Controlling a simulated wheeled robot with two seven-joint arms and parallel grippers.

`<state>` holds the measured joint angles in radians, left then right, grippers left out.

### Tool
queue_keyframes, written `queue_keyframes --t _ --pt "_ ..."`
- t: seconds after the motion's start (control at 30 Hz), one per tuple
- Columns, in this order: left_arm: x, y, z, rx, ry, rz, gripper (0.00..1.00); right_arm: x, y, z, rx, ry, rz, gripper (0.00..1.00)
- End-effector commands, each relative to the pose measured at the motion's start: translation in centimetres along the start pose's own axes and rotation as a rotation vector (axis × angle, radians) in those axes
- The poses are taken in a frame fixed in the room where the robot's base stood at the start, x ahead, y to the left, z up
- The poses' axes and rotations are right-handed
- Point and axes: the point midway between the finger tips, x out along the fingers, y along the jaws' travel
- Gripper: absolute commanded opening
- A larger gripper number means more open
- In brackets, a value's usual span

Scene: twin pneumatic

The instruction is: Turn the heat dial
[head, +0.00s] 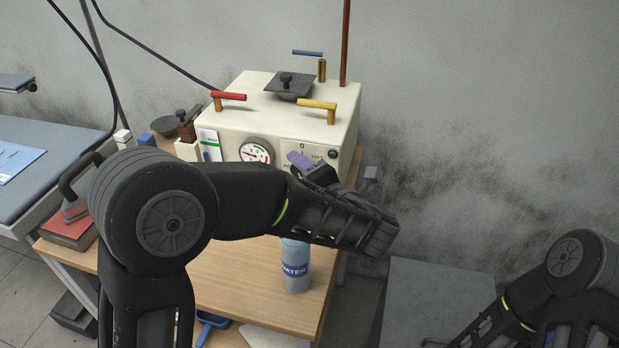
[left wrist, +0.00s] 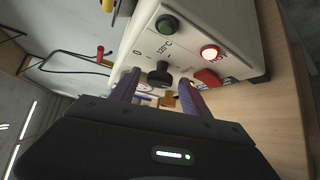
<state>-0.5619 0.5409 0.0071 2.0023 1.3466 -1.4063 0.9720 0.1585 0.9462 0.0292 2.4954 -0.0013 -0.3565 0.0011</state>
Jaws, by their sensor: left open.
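The heat dial (left wrist: 160,73) is a black knob on the front panel of a cream boiler (head: 245,117), with marks "0" and "120°C" near it in the left wrist view. My left gripper (left wrist: 158,92) is open, its two purple fingers pointing at the panel with the dial between their tips in the picture. I cannot tell whether they touch it. In the head view the left gripper (head: 304,162) is in front of the boiler's lower right front, and its arm hides the dial. Only part of my right arm shows, at the lower right; its gripper is out of view.
A red lamp (left wrist: 209,52) glows on the panel near a dark green button (left wrist: 167,24). A pressure gauge (head: 256,151) and red (head: 229,96) and yellow (head: 316,105) handles are close by. A water bottle (head: 295,268) stands on the wooden table (head: 238,290) under my left arm.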

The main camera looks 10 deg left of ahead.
Motion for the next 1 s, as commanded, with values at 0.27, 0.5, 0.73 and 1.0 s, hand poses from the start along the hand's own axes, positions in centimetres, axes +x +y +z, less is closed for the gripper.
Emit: queue_keyframes --t 0.27,0.5,0.73,1.0 --pt "-3.1 -0.1 0.2 0.000 -0.007 0.001 0.55 0.6 0.2 0.0 0.000 0.000 0.000 0.00" --pt "-6.2 -0.1 0.1 0.001 -0.005 0.000 0.55 0.8 0.3 0.0 0.000 0.001 0.000 0.00" --pt "-7.4 0.0 0.0 0.000 -0.001 0.000 0.55 0.8 0.3 0.0 0.000 0.001 0.000 0.00" --pt "-7.5 0.0 0.0 0.000 0.000 0.000 0.55 0.8 0.3 0.0 0.000 0.001 0.000 0.00"
